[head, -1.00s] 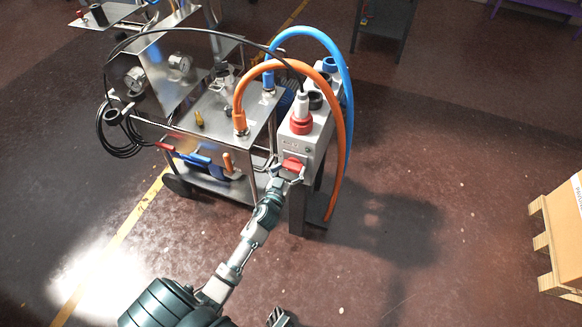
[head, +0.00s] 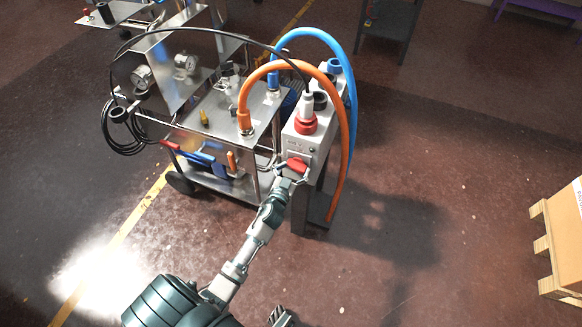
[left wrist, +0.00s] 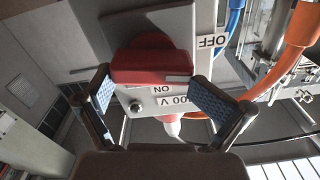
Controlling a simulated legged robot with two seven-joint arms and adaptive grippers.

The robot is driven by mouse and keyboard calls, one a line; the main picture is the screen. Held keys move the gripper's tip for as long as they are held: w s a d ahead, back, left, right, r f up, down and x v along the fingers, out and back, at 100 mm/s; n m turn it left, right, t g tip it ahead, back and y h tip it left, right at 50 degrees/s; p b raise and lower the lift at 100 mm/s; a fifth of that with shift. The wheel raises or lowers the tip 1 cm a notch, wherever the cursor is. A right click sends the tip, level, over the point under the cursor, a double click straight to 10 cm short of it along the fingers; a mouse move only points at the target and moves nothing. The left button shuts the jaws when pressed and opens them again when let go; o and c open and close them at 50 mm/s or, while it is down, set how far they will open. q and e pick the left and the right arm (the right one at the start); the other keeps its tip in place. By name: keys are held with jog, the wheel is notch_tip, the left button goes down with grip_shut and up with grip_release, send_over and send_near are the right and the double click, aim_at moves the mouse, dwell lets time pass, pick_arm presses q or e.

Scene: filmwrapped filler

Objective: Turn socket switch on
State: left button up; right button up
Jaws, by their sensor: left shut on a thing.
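The red socket switch (head: 297,165) is on the front of the grey socket box (head: 308,137), below a red plug.
A metal cart (head: 215,125) with gauges stands left of the box. An orange hose (head: 346,135) and a blue hose (head: 352,85) arch over the box. A wooden pallet with a carton (head: 562,235) is at the right. The floor between is clear.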

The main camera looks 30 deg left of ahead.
pick_arm(q)
jog(key=m, duration=0.3)
jog(key=d+m, duration=0.1)
jog(key=shift+w+d+m+p, duration=0.1)
jog(key=shift+w+m+p, duration=0.2)
jog(key=shift+p, duration=0.1)
jog(key=m, duration=0.5)
jog(key=shift+d+f, duration=0.1)
jog(key=shift+d, duration=0.05)
jog(key=m, duration=0.4)
jog(key=shift+f, duration=0.1)
jog(key=shift+m, duration=1)
pick_arm(e)
jog(key=s+d+g, duration=0.2)
jog(key=s+g, duration=0.1)
jog(key=s, duration=0.2)
jog(key=shift+s+d+f+h, duration=0.15)
jog(key=shift+s+f+h, duration=0.2)
jog(key=shift+s+h, duration=0.05)
pick_arm(q)
jog(key=shift+a, duration=0.2)
